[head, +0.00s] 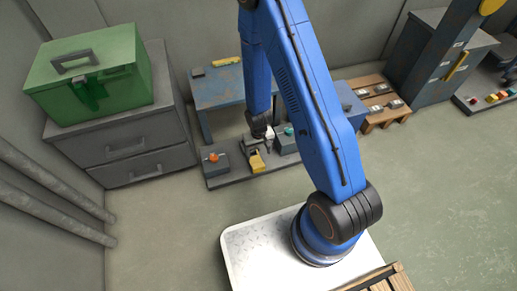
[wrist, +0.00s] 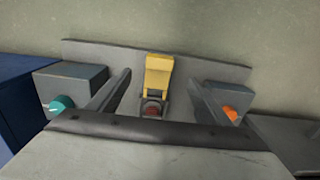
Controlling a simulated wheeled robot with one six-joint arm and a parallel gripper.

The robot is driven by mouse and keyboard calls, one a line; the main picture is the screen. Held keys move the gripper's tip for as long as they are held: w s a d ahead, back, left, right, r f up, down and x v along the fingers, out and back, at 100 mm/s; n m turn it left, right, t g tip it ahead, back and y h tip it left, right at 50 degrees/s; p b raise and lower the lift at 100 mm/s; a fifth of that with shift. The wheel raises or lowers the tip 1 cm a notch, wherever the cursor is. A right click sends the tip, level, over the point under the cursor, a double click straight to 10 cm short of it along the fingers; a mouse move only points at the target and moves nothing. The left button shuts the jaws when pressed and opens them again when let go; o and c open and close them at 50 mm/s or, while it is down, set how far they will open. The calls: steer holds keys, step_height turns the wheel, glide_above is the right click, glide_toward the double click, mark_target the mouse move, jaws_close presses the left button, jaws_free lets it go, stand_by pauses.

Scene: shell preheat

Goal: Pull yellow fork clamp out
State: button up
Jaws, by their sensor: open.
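The yellow fork clamp (head: 257,163) sits on a low grey base between two grey boxes. In the wrist view the yellow clamp (wrist: 158,76) is upright in the picture, above a small grey holder with a dark reddish round part (wrist: 152,109). My gripper (wrist: 160,80) is open, with one finger on each side of the clamp in the picture. I see no contact, and the depth between fingertips and clamp is hard to tell. In the head view my gripper (head: 262,138) is just behind the clamp, small and partly hidden.
A box with an orange knob (head: 213,158) and one with a teal knob (head: 288,131) flank the clamp closely. A blue table (head: 222,88) stands behind. A grey cabinet (head: 128,147) with a green case (head: 92,75) is left. Open floor (head: 440,190) lies right.

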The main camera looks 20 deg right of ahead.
steer(key=shift+r, duration=1.6)
steer(key=s+d+r+t, duration=0.1)
steer(key=d+r, duration=0.1)
steer(key=r, duration=1.3)
steer(key=s+d+r+t, duration=0.1)
steer(key=r, duration=1.3)
steer(key=s+d+r+t, duration=0.1)
steer(key=s+d+r, duration=0.1)
steer(key=s+r, duration=0.8)
steer(key=s+d+r+t, duration=0.1)
steer(key=s+d+r, duration=0.1)
steer(key=s+r, duration=0.9)
steer(key=shift+s+t, duration=0.35)
steer(key=shift+t, duration=0.05)
